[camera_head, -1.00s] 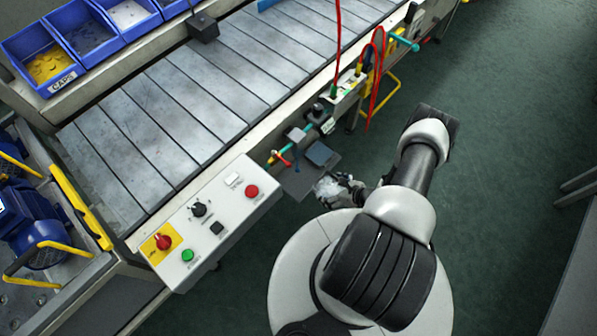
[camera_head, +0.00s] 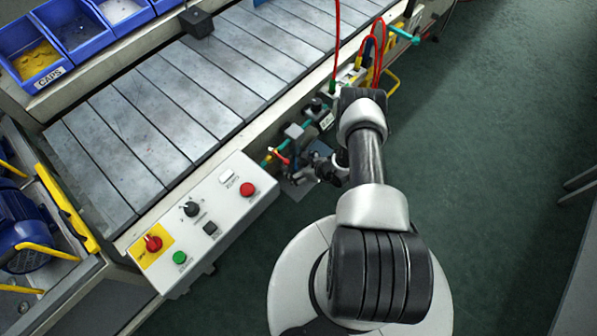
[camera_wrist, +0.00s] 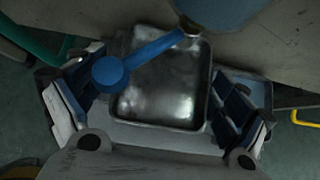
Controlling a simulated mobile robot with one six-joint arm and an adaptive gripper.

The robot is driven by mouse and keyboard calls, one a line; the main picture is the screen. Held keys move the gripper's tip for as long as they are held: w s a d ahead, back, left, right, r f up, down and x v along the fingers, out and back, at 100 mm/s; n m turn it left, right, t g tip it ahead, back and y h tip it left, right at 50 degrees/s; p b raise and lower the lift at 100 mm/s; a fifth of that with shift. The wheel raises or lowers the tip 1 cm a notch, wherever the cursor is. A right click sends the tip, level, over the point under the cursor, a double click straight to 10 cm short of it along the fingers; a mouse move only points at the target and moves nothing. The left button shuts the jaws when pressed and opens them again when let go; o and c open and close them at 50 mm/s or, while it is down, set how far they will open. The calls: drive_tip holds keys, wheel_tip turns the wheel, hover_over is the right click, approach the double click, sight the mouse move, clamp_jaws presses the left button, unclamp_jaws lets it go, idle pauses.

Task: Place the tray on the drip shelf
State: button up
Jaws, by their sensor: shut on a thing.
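In the head view my gripper (camera_head: 320,168) is at the side of the line, partly hidden by my arm; I cannot make out the tray there. The drip shelf (camera_head: 297,188) appears as a dark grey plate beside and below my gripper. I cannot tell whether the tray touches it.
In the wrist view a blue lever (camera_wrist: 150,55) crosses above the tray's upper left part. Red-handled piping (camera_head: 280,155) is close to my gripper. The control box (camera_head: 205,222) is to the left, the slatted conveyor (camera_head: 170,105) behind. Green floor is open at right.

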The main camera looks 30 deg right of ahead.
wheel_tip(320, 180, down, 3)
drive_tip(key=shift+f+b, duration=0.1)
drive_tip(key=shift+b, duration=0.65)
drive_tip(key=shift+w+f+b, duration=0.15)
drive_tip(key=shift+f+b, duration=0.1)
drive_tip(key=shift+b, duration=0.05)
drive_tip(key=shift+r, duration=0.1)
drive_tip(key=o, duration=0.9)
drive_tip(key=shift+o, duration=0.2)
